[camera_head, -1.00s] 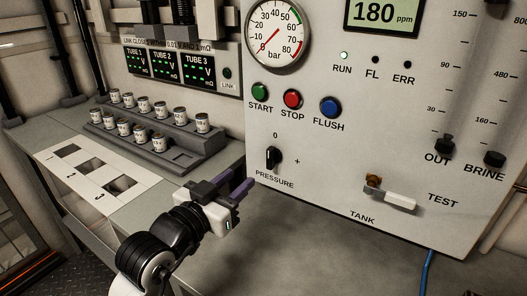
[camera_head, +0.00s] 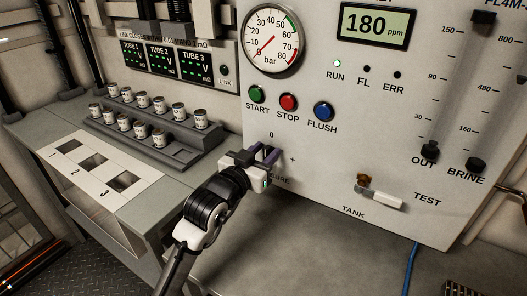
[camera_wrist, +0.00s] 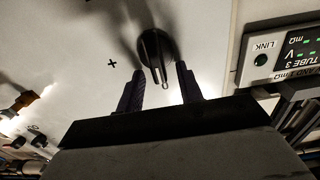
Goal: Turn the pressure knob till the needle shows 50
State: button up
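The pressure knob (camera_wrist: 155,48) is black with a pointer bar, on the white panel. In the wrist view it lies at the fingertips, with the pointer's end between them; contact cannot be told. In the head view my gripper mostly hides the knob. My gripper (camera_head: 265,153) is open at the panel, its two dark purple fingers apart; they also show in the wrist view (camera_wrist: 159,78). The round pressure gauge (camera_head: 274,38) is above the buttons, marked in bar from 0 to 80. Its red needle points lower left, near 0.
Green start (camera_head: 257,94), red stop (camera_head: 288,102) and blue flush (camera_head: 324,111) buttons sit above the knob. A white-handled tank/test valve (camera_head: 379,197) sticks out to the right. A rack of small vials (camera_head: 150,146) stands left.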

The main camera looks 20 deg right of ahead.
aim_at(278, 159)
grip_shut()
jog(key=shift+f+b, duration=0.15)
jog(key=shift+b, duration=0.3)
jog(key=m+b, duration=0.2)
jog(key=shift+s+d+f+b, duration=0.15)
jog(key=shift+s+f+b, duration=0.05)
jog(key=shift+b, duration=0.2)
jog(key=m+b, duration=0.6)
jog(key=s+f+m+b, duration=0.1)
jog(key=m+b, duration=0.5)
jog(key=m, duration=0.1)
jog(key=d+f+m+b, duration=0.1)
jog(key=m+b, duration=0.5)
jog(key=shift+s+f+m, duration=0.15)
jog(key=shift+f+m, duration=0.05)
jog(key=shift+m, duration=0.1)
jog(key=shift+f+m+b, duration=0.2)
jog(key=shift+m+b, duration=0.45)
jog(key=shift+m, duration=0.85)
